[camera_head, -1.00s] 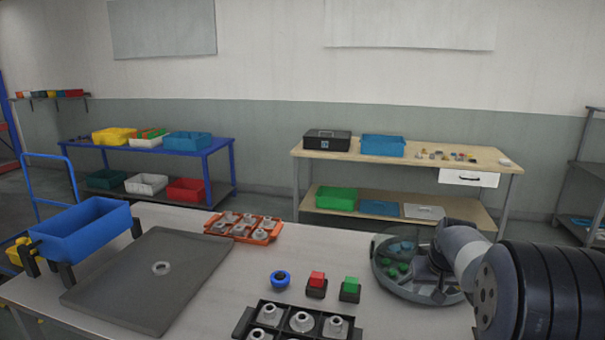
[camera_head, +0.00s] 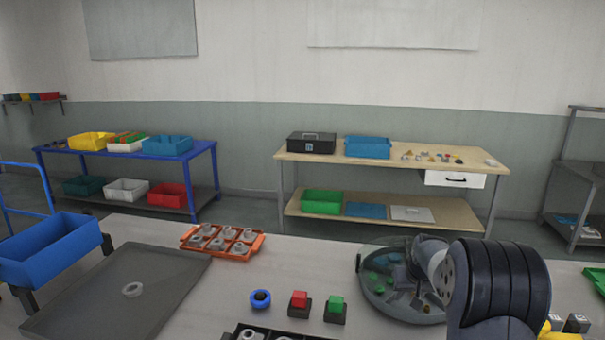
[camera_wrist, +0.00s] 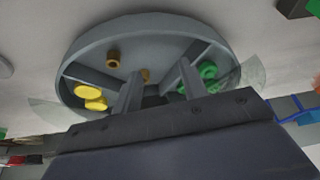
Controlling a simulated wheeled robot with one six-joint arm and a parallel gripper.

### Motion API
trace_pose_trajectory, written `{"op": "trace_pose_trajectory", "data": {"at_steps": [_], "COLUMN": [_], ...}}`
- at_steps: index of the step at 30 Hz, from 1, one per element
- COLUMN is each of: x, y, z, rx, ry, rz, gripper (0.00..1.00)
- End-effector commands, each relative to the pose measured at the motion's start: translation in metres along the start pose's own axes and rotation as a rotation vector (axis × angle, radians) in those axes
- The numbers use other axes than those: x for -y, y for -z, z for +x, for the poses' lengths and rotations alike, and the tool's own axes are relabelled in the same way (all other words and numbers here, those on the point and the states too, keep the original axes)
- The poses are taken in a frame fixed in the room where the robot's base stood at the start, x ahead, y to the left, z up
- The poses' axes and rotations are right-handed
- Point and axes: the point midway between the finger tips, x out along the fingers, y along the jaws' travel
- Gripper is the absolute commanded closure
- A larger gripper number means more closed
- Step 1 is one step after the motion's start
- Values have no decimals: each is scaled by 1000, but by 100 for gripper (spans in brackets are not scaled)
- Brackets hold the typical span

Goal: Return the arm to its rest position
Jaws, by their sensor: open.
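My arm comes in from the right in the head view and bends over a round grey divided tray (camera_head: 375,308) on the table. My gripper (camera_wrist: 160,82) shows in the wrist view with its two fingers apart and nothing between them. The fingers are over the round tray (camera_wrist: 75,50), which also shows there. In the tray's compartments lie yellow pieces (camera_wrist: 91,95), brown pieces (camera_wrist: 113,56) and green pieces (camera_wrist: 208,72). In the head view my fingertips are hidden behind the arm and the tray's clear part.
An orange tray of metal parts (camera_head: 222,254), a blue ring button (camera_head: 260,300), a red button (camera_head: 299,302), a green button (camera_head: 335,310) and a dark flat tray (camera_head: 85,305) with one ring stand left of the arm. A blue bin (camera_head: 50,250) is farther left.

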Motion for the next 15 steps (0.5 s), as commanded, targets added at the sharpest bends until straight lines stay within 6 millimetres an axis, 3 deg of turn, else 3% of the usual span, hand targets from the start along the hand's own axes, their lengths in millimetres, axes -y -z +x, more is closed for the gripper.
{"op": "trace_pose_trajectory", "data": {"at_steps": [6,15], "x": [0,0], "y": [-9,-11], "z": [22,27], "rx": [0,-1], "ry": [0,0], "rz": [0,0], "gripper": [59,59]}}
